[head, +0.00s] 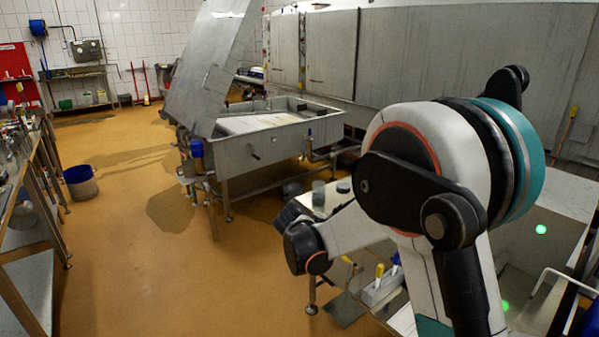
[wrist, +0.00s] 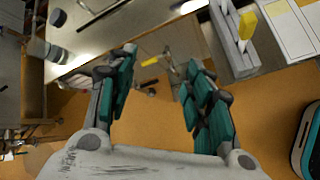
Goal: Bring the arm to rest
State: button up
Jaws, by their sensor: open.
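My gripper (wrist: 160,92) shows in the wrist view with its two teal-padded fingers spread apart and nothing between them. Beyond the fingers are a steel table edge and the orange floor. In the head view my white, black and teal arm fills the right side, folded with its elbow high. Its lower end reaches down left beside a work table (head: 400,318). The gripper's fingers cannot be made out in the head view.
A steel vat (head: 270,150) with a raised lid stands mid-room. A grey holder with yellow-handled tools (head: 382,288) sits on the table near my arm; it also shows in the wrist view (wrist: 236,45). A bucket (head: 80,182) stands left. The floor between is clear.

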jog(key=s+d+r+m+y, duration=0.2)
jog(key=s+d+r+m, duration=0.15)
jog(key=s+r, duration=0.4)
jog(key=s+d+r+m+y, duration=0.2)
jog(key=s+r+m, duration=0.3)
jog(key=s, duration=0.5)
jog(key=s+a+m+y, duration=0.1)
jog(key=s+m+y, duration=0.2)
jog(key=s+m, duration=0.6)
jog(key=s, duration=0.9)
jog(key=shift+a+f+t, duration=0.2)
jog(key=shift+f+t, duration=0.15)
jog(key=shift+t, duration=0.05)
